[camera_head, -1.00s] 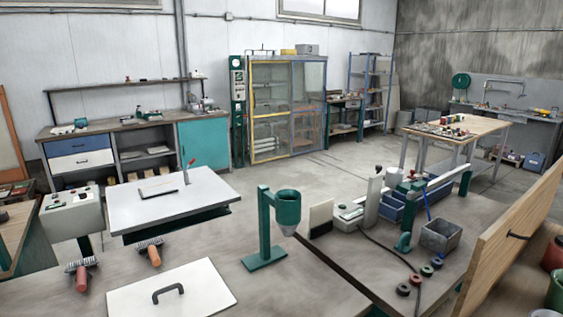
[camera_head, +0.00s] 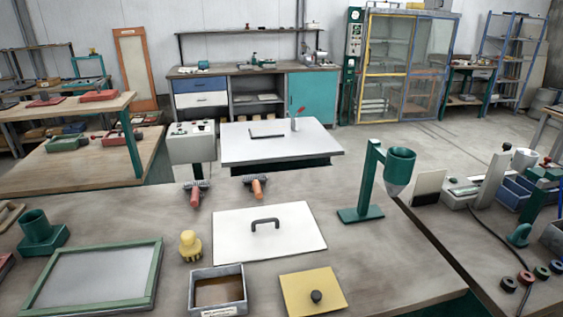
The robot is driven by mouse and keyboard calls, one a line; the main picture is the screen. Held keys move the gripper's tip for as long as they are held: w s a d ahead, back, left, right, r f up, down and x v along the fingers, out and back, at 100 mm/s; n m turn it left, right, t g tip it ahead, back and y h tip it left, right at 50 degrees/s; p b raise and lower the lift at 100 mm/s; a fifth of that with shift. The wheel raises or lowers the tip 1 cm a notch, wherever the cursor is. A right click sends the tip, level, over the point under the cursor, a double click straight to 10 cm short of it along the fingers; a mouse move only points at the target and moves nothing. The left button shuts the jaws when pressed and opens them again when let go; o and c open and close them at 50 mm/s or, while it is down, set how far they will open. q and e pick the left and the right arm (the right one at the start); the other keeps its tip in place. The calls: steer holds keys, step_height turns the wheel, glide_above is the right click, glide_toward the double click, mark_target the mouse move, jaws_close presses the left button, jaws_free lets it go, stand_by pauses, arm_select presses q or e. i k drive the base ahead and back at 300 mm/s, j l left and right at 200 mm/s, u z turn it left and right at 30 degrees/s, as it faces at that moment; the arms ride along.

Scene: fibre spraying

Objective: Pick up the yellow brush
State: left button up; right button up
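A small yellow object (camera_head: 190,246) that looks like the yellow brush stands on the grey worktable (camera_head: 370,280), left of the middle of the view. It is just above a grey box (camera_head: 219,291) with brown contents and right of a green-framed screen (camera_head: 95,275). Two other brushes lie further back on the table, one with a red handle (camera_head: 195,196) and one with an orange handle (camera_head: 259,189). Neither of my grippers is in view.
A white board with a dark handle (camera_head: 285,243), a yellow plate with a black knob (camera_head: 313,293) and a green stand with a cup (camera_head: 374,180) are on the same table. A green holder (camera_head: 40,236) stands at the left.

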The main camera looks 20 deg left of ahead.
mark_target(190, 247)
steer(key=u, duration=1.35)
